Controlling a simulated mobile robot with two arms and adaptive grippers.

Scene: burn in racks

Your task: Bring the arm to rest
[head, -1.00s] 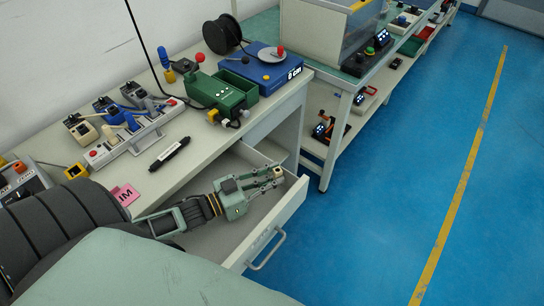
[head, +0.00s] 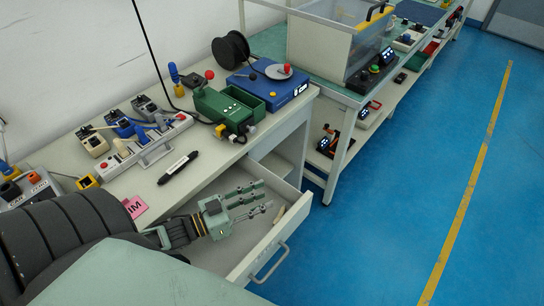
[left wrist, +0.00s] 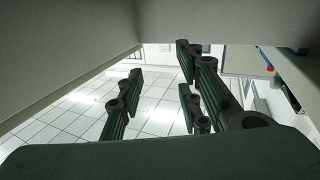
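My left gripper (head: 266,197) is over the open drawer (head: 295,222), its fingers spread apart with nothing between them. My left arm comes in from the left, above the drawer's near part. A small beige piece (head: 280,214) is in the drawer near its front panel, just beyond the fingertips and apart from them. In the left wrist view the green fingers (left wrist: 160,100) also stand apart and empty, with pale drawer walls around them. My right gripper is not in view.
The workbench (head: 205,165) holds a power strip with adapters (head: 150,140), a black marker (head: 178,168), a green box (head: 228,108), a blue device (head: 270,88) and a black spool (head: 231,48). A pink card (head: 135,207) lies near my arm. The blue floor (head: 400,200) to the right is clear.

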